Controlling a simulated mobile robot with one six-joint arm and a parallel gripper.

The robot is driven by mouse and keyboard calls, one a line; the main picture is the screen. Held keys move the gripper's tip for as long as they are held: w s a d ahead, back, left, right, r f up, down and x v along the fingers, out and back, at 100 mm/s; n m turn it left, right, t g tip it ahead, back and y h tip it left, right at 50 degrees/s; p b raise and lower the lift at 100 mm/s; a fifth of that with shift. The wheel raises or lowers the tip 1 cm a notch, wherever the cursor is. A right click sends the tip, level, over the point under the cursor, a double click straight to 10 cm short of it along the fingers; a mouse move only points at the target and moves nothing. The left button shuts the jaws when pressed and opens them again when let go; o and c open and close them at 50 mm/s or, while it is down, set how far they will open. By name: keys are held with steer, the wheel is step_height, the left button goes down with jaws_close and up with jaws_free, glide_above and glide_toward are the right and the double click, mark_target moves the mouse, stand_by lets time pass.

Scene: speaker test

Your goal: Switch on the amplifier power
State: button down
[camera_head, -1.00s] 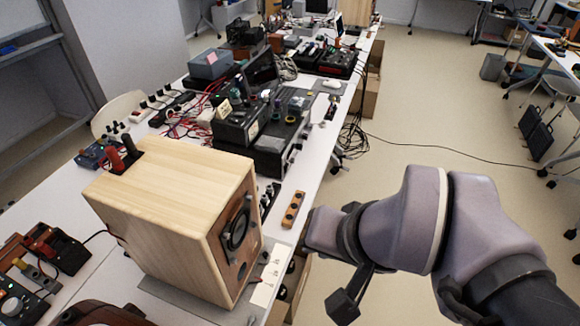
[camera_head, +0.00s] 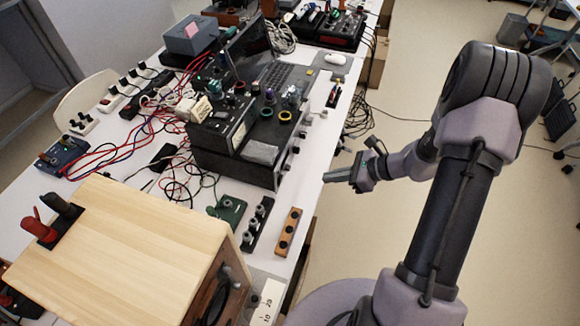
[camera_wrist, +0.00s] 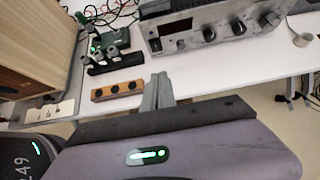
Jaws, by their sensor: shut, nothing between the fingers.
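The amplifier appears to be the dark box (camera_head: 215,166) in the middle of the bench, with other gear on top. In the wrist view its grey front panel (camera_wrist: 210,33) shows a dark display and several black knobs; I cannot tell which control is the power switch. My gripper (camera_head: 328,178) is off the bench's front edge, to the right of the amplifier and apart from it. In the wrist view the gripper (camera_wrist: 158,82) is shut and empty, its fingertips below the front panel, near the bench edge.
A wooden speaker box (camera_head: 130,245) stands at the near left. A wooden block with black knobs (camera_head: 288,232) and a black strip (camera_head: 257,222) lie between it and the amplifier.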

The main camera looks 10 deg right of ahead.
mark_target(280, 180)
steer(key=b+x, duration=0.3)
steer(key=x, duration=0.6)
steer(key=shift+s+a+f+b, duration=0.1)
steer(key=shift+f+b, duration=0.1)
steer(key=shift+b, duration=0.15)
steer(key=w+a, duration=0.1)
steer(key=w+a+b, duration=0.1)
steer(key=a, duration=0.1)
steer(key=shift+a, duration=0.1)
steer(key=shift+w+a+r, duration=0.2)
steer(key=shift+w+a, duration=0.1)
